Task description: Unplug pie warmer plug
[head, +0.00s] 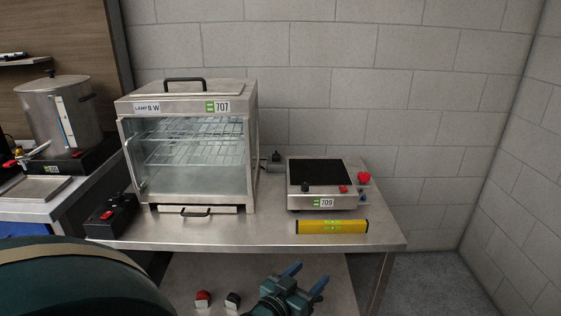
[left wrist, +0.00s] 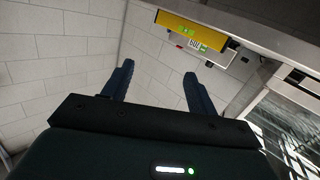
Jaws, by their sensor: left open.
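The pie warmer (head: 188,106) is a steel cabinet with a glass front and a 707 label, standing on the steel table. Right of its back corner, a small black plug (head: 276,156) shows at a grey socket box (head: 273,167); its fine detail is too small to tell. My left gripper (head: 308,275) is open and empty, low in front of the table edge and well apart from the plug. Its two blue fingers also show spread in the left wrist view (left wrist: 158,72). My right gripper is not in view.
A hot plate (head: 320,174) labelled 709 stands right of the socket box, with a yellow bar (head: 332,227) before it. A black box with a red switch (head: 112,215) sits front left. A steel urn (head: 60,112) stands further left. The table's front middle is clear.

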